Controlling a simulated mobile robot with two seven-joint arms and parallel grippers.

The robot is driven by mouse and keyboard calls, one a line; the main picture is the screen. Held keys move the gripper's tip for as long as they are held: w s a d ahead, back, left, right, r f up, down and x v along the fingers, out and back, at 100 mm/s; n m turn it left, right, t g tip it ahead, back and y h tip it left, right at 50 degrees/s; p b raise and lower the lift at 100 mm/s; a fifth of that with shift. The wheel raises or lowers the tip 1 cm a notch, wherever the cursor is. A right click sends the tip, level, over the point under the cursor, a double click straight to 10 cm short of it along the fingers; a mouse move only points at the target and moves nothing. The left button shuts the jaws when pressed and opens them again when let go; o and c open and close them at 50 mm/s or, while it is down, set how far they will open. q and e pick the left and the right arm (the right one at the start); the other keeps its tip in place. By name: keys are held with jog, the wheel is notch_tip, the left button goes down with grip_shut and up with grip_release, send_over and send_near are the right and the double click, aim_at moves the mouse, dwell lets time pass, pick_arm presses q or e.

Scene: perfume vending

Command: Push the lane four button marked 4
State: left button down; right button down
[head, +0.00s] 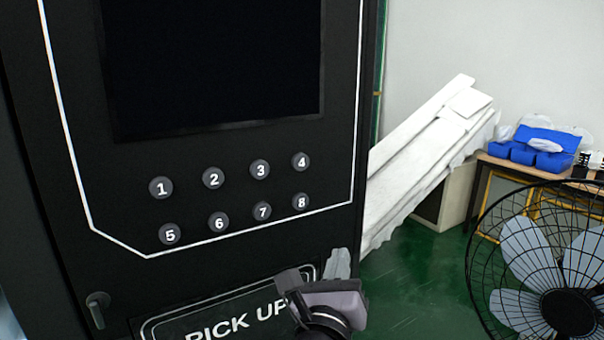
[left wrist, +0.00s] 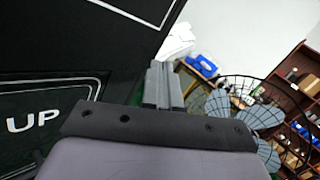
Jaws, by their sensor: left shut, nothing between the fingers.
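The black vending machine (head: 240,148) fills the left half of the head view. Its round grey buttons sit in two rows under a dark screen. The button marked 4 (head: 301,162) is at the right end of the top row, above the button marked 8 (head: 302,202). My left gripper (head: 338,264) is low in the head view, below and right of the buttons and apart from them, near the PICK UP panel. In the left wrist view its fingers (left wrist: 162,84) are shut together and empty. Button 4 is not visible in the left wrist view. My right gripper is not in view.
The PICK UP panel (head: 222,318) is below the buttons, with a small handle (head: 98,310) to its left. White boards (head: 425,150) lean right of the machine. A fan (head: 548,265) stands at the right, before a table with blue boxes (head: 535,150).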

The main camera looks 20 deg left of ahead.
aim_at(300, 162)
pick_arm(q)
notch_tip(300, 162, up, 13)
jog(key=s+m+t+y, duration=0.2)
jog(key=m+t+y, duration=0.1)
jog(key=m+y, duration=0.1)
jog(key=shift+d+m+t, duration=0.3)
jog(key=shift+d+m, duration=0.1)
jog(key=shift+m, duration=0.1)
jog(key=shift+w+a+b, duration=0.2)
jog(key=shift+w+a, duration=0.7)
jog(key=shift+a, duration=0.25)
jog(key=shift+w+a+b, duration=0.25)
jog(key=shift+w+a, duration=0.65)
jog(key=shift+a, duration=0.25)
jog(key=shift+w+a+b, duration=0.2)
jog(key=shift+w+a, duration=0.7)
jog(key=shift+a, duration=0.25)
jog(key=shift+a+r, duration=0.1)
jog(key=shift+a, duration=0.05)
jog(key=shift+w+a+p, duration=0.2)
jog(key=shift+p, duration=0.1)
